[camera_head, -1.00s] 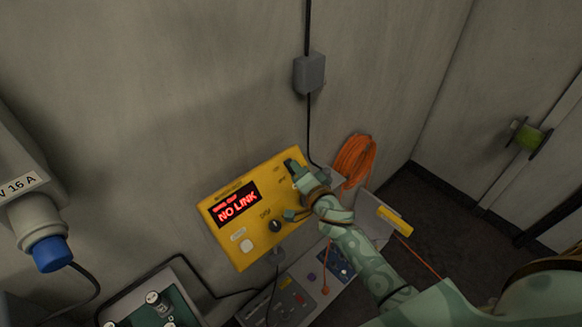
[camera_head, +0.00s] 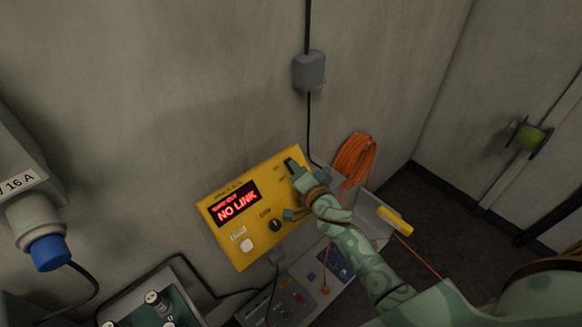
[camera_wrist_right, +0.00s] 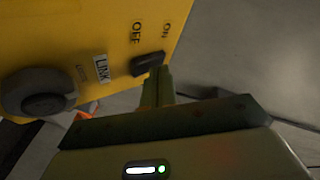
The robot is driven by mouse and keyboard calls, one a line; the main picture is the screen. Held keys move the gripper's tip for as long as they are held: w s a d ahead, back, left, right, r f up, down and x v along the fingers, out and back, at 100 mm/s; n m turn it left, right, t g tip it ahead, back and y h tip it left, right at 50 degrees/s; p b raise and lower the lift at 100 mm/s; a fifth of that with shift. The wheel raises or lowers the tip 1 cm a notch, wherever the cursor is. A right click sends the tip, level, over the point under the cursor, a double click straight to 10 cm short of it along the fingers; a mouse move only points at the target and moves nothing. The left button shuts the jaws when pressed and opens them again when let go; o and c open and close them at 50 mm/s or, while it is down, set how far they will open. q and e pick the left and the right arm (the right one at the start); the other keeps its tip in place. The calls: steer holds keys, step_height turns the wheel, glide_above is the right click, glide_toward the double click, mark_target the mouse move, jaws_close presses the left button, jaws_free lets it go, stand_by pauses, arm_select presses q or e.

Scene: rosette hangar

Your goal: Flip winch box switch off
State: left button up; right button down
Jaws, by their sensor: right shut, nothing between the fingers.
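The yellow winch box (camera_head: 232,241) is in the middle of the head view, with a red lit display (camera_head: 238,205) reading NO LINK. My right gripper (camera_head: 303,190) is at the box's right end. In the right wrist view, a dark switch (camera_wrist_right: 147,64) sits on the yellow face (camera_wrist_right: 85,30), between the OFF and ON labels. The shut, empty fingers of my right gripper (camera_wrist_right: 158,80) are right at the switch's lower edge; I cannot tell whether they touch it. Which way the switch is tipped is unclear. My left gripper is not in view.
A grey panel with several controls (camera_head: 296,300) lies below the box. An orange cable coil (camera_head: 354,160) hangs to the right. A grey cable box (camera_head: 309,71) is on the wall above. A blue plug (camera_head: 50,252) is at the left. A round grey knob (camera_wrist_right: 40,92) is beside the switch.

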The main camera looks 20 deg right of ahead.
steer(key=shift+a+f+b, duration=0.15)
steer(key=shift+f+b, duration=0.15)
steer(key=shift+f, duration=0.1)
stand_by(1.0)
steer(key=shift+s+r, duration=0.1)
steer(key=shift+r+p, duration=0.35)
steer(key=shift+p, duration=0.3)
steer(key=shift+r, duration=0.15)
steer(key=s+r+p, duration=0.1)
steer(key=p, duration=0.1)
steer(key=s+d+r+p, duration=0.1)
steer(key=r+p, duration=0.1)
steer(key=p, duration=0.1)
steer(key=shift+s+d+r, duration=0.1)
steer(key=shift+s+r, duration=0.15)
steer(key=shift+r, duration=0.05)
